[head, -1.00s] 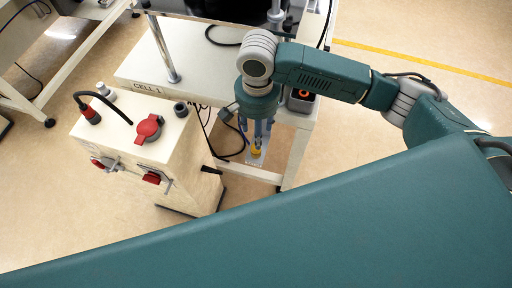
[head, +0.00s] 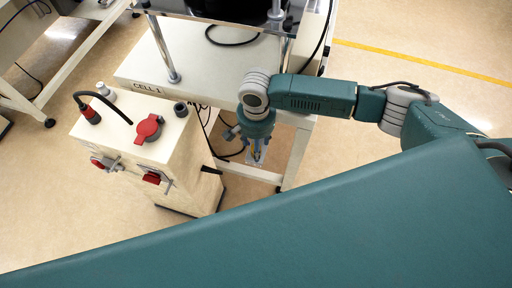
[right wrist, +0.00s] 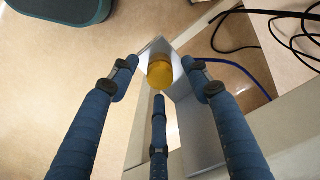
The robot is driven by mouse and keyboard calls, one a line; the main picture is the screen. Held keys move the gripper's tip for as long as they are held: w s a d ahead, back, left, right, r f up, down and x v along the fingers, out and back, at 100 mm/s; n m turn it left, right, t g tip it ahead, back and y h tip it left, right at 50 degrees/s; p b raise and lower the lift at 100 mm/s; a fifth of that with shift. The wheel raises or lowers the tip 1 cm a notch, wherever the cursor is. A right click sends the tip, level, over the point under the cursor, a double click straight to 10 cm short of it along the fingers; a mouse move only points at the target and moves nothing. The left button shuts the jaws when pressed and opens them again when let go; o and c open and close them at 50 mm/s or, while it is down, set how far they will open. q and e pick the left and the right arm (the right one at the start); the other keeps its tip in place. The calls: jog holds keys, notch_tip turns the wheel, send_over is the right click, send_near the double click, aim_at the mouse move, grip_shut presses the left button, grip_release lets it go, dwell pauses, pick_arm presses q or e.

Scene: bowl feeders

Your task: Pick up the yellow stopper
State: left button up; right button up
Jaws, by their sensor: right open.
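The yellow stopper (right wrist: 160,74) shows as a round yellow cap in the right wrist view, in front of a pale grey-white block or bracket (right wrist: 192,112). My right gripper (right wrist: 160,79) is open, with its three blue fingers spread around the stopper and their tips close to its edge. I cannot tell whether any finger touches it. In the head view my right gripper (head: 256,152) points down beside the front edge of the table, and its fingers mostly hide the stopper. My left gripper is not in view.
The white table marked CELL 1 (head: 135,77) stands just behind the gripper. A cream cabinet with red switches (head: 150,165) stands to the left. Black and blue cables (right wrist: 240,72) lie near the stopper. Open floor is at the right.

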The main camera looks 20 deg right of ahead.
jog(key=c, duration=1)
jog(key=shift+r, duration=0.15)
jog(key=shift+c, duration=0.2)
